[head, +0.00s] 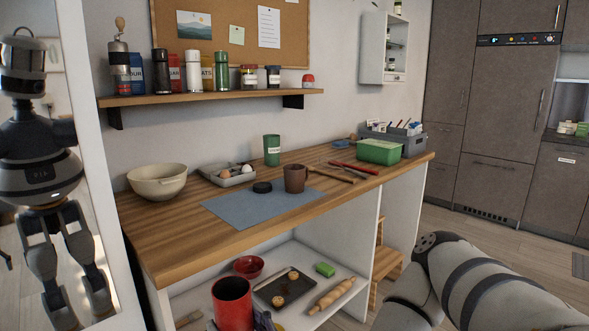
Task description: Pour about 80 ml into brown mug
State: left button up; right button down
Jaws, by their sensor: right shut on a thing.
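The brown mug (294,178) stands upright on the blue-grey mat (245,210) on the wooden counter; its inside is hidden from this angle. A red cylindrical container (232,303) with an open, dark top is low in the front of the view, upright, its base cut off by the frame. My right gripper (263,320) shows only as a small dark grey part at the container's right side, shut on it. The container is well below and in front of the mug, apart from it. My left gripper is not in view.
A black disc (262,187) lies left of the mug. A green cup (271,150) stands behind. A cream bowl (158,182), an egg tray (228,175), wooden sticks (332,173) and a green box (378,151) surround the mat. The open lower shelf (300,257) holds several items.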

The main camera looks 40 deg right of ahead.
aim_at(296, 175)
jog(key=l, duration=1.3)
jog(key=l+u, duration=0.15)
jog(key=l, duration=1.15)
jog(key=k+l, duration=0.1)
jog(key=l, duration=1.2)
